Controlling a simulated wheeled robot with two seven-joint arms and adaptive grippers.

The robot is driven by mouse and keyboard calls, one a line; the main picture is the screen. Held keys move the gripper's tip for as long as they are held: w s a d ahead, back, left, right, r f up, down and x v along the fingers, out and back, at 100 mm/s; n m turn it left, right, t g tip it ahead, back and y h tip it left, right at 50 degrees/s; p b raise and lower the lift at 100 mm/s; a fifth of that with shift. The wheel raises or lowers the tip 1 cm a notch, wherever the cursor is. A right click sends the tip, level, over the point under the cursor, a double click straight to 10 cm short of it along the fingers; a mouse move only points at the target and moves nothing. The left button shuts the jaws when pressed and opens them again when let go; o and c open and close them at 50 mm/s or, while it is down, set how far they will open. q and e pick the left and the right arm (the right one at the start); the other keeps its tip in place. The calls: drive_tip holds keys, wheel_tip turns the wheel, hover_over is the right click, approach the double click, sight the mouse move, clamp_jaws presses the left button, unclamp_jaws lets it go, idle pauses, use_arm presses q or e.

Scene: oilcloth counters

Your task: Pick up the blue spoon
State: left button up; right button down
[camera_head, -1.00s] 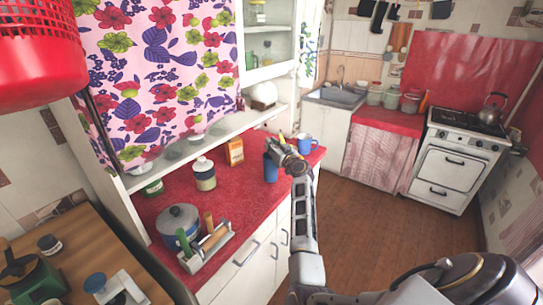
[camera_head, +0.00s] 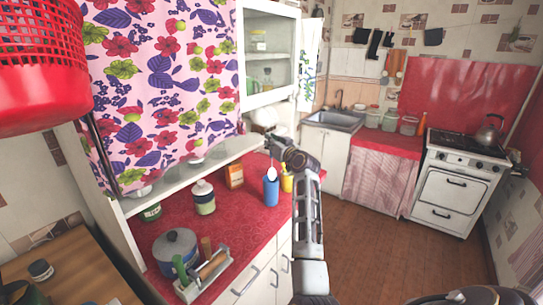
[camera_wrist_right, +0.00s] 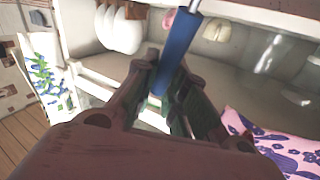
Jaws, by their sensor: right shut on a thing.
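The blue spoon shows in the right wrist view as a blue handle (camera_wrist_right: 178,48) with a pale metal shaft at its upper end. My right gripper (camera_wrist_right: 165,78) is shut on this blue handle. In the head view my right gripper (camera_head: 271,146) is above the far end of the red counter. A pale spoon bowl (camera_head: 271,172) hangs below it, just over a blue cup (camera_head: 271,190); the handle is mostly hidden there. I cannot tell whether the bowl is clear of the cup's rim. My left gripper is not in view.
A yellow cup (camera_head: 287,182) stands right beside the blue cup. An orange box (camera_head: 234,176), a jar (camera_head: 203,197), a pot (camera_head: 177,250) and a utensil holder (camera_head: 203,277) stand on the red counter (camera_head: 232,216). A shelf (camera_head: 190,172) and a flowered curtain (camera_head: 165,70) are close behind.

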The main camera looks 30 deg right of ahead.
drive_tip(key=shift+r, duration=2.8)
drive_tip(key=shift+r, duration=0.1)
